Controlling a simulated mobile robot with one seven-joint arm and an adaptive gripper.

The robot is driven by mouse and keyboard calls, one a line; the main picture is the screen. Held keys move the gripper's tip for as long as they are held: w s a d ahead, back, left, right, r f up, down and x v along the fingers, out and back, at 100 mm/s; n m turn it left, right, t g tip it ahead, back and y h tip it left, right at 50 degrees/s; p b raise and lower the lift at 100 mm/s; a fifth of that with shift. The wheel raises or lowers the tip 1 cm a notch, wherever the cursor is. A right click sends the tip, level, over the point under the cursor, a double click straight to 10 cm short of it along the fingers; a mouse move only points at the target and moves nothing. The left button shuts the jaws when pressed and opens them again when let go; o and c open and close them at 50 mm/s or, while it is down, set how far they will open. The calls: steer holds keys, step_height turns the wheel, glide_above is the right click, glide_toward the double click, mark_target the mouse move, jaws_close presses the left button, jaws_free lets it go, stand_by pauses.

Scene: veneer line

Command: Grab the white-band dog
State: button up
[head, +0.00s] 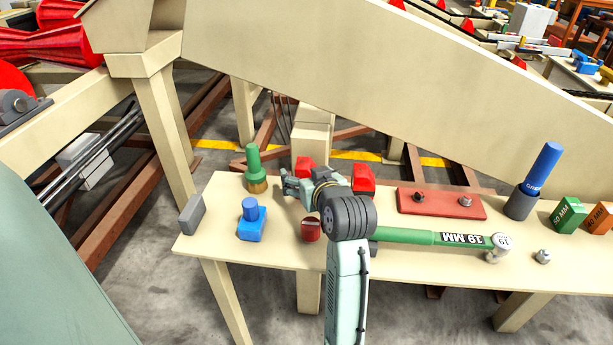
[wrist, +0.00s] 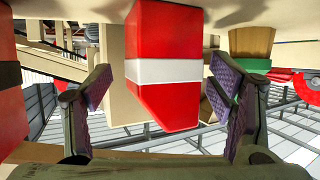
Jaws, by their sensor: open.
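The white-band dog (wrist: 165,25) is a red block with a white band around it, tapering toward one end. It stands in the wrist view between the two spread purple pads of my gripper (wrist: 160,88), with visible gaps on both sides. My gripper is open and empty. In the head view my gripper (head: 298,184) is low over the bench, just in front of a red block (head: 305,163) that seems to be this dog; its band is hidden there. Another red dog with a black band (wrist: 8,75) is at the left edge of the wrist view.
A green-handled brush (head: 254,165) stands left of my gripper, and a second red block (head: 363,178) stands close on its right. A blue stamp-like piece (head: 251,222), a grey block (head: 191,214) and a red cylinder (head: 311,230) are nearer the bench (head: 410,265) front.

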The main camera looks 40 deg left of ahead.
steer(key=shift+w+a+f, duration=0.1)
steer(key=shift+w+a, duration=0.05)
steer(key=shift+a, duration=0.05)
steer(key=shift+c, duration=0.5)
steer(key=c, duration=1.5)
steer(key=shift+r, duration=0.2)
